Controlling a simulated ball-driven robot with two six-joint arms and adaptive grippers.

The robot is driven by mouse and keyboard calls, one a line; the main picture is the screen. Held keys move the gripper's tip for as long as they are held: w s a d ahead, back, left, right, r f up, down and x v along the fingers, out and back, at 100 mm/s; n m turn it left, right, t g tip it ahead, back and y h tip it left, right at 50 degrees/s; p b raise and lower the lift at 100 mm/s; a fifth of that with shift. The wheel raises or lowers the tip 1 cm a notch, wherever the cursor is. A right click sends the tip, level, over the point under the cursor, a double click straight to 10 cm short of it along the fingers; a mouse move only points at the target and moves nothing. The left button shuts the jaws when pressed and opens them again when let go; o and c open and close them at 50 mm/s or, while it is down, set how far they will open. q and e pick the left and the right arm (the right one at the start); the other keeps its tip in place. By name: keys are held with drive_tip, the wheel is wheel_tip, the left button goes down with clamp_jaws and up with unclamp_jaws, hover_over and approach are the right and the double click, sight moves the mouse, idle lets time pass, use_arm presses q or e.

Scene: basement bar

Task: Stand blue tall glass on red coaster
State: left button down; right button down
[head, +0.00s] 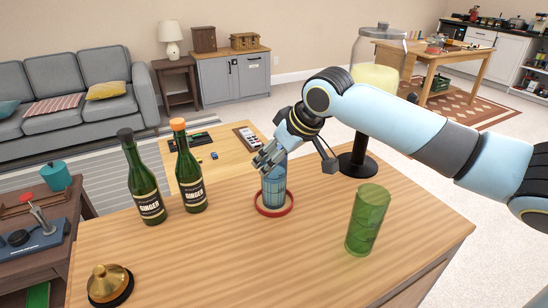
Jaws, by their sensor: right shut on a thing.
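A blue tall glass (273,189) is upright at the middle of the wooden counter. It is over the red coaster (260,208), whose red rim shows around its base; I cannot tell whether the base touches the coaster. My right gripper (268,162) comes down from above and is shut on the upper part of the blue glass, hiding its rim. My left gripper is not in view.
A green tall glass (368,220) stands to the right on the counter (230,255). Two green ginger bottles (143,185) (189,175) stand to the left. A brass bell (110,285) sits front left. A drink dispenser (378,75) stands behind. The counter's front middle is clear.

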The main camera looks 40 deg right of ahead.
drive_tip(key=shift+c, duration=2.1)
unclamp_jaws()
drive_tip(key=p+v, duration=0.2)
drive_tip(key=v, duration=1)
drive_tip(key=shift+p, duration=0.3)
drive_tip(key=shift+s, duration=0.1)
